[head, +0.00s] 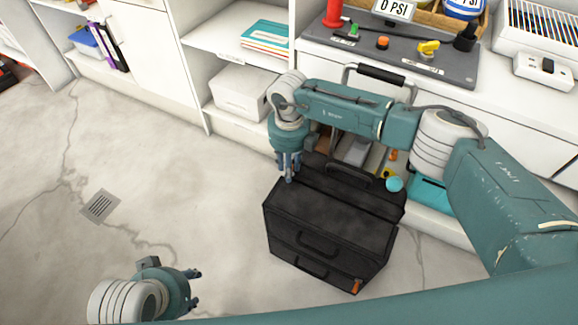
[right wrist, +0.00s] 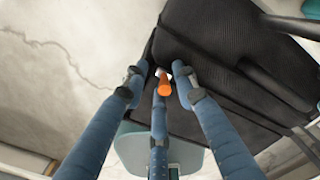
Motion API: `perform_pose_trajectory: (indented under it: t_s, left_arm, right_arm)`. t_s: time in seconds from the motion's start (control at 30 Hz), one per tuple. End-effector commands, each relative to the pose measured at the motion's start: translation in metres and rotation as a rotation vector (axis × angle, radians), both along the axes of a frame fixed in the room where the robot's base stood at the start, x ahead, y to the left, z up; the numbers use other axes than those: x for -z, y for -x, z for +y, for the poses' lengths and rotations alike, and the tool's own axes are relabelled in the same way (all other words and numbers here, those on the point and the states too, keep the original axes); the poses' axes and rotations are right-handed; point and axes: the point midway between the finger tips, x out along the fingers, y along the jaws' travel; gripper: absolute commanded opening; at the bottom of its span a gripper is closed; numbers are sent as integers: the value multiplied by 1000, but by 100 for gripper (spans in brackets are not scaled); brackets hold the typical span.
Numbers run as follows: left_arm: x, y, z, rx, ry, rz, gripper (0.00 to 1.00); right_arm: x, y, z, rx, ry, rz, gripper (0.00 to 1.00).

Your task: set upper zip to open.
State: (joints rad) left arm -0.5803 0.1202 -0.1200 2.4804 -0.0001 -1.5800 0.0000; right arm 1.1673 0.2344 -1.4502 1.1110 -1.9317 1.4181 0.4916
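A black soft case (head: 330,225) stands on the floor below the shelving, with handles on its top and front. One orange zip pull (head: 356,287) shows at its lower right front corner. Another orange zip pull (right wrist: 163,86) shows in the right wrist view, at the edge of the case. My right gripper (head: 288,178) is at the case's upper left corner and hides that pull in the head view. Its fingers (right wrist: 162,75) surround the pull, with small gaps visible beside it. My left gripper (head: 196,288) is open and empty, left of the case and apart from it.
White shelving with a white box (head: 243,90) and teal folders (head: 267,38) stands behind. A grey panel (head: 400,50) with coloured fittings lies on the counter above the case. The floor left of the case is clear, with a drain grate (head: 100,206).

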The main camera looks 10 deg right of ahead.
Motion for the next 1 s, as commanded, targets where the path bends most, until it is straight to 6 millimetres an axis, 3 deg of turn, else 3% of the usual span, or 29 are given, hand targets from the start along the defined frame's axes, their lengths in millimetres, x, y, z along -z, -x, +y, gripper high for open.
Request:
perform_pose_trajectory:
  t_s: [0.17, 0.5, 0.7, 1.0]
  left_arm:
    - [0, 0, 0, -1, 1, 0, 40]
    - [0, 0, 0, 0, 0, 0, 40]
    - [0, 0, 0, 0, 0, 0, 40]
    - [0, 0, 0, 0, 0, 0, 40]
  right_arm:
    - [-11, -1, 0, 0, 0, -3, 28]
    - [-80, -2, 0, 0, 0, -3, 28]
    - [-110, -1, 0, 0, -1, -2, 28]
    - [-120, 0, 0, -1, -1, 1, 28]
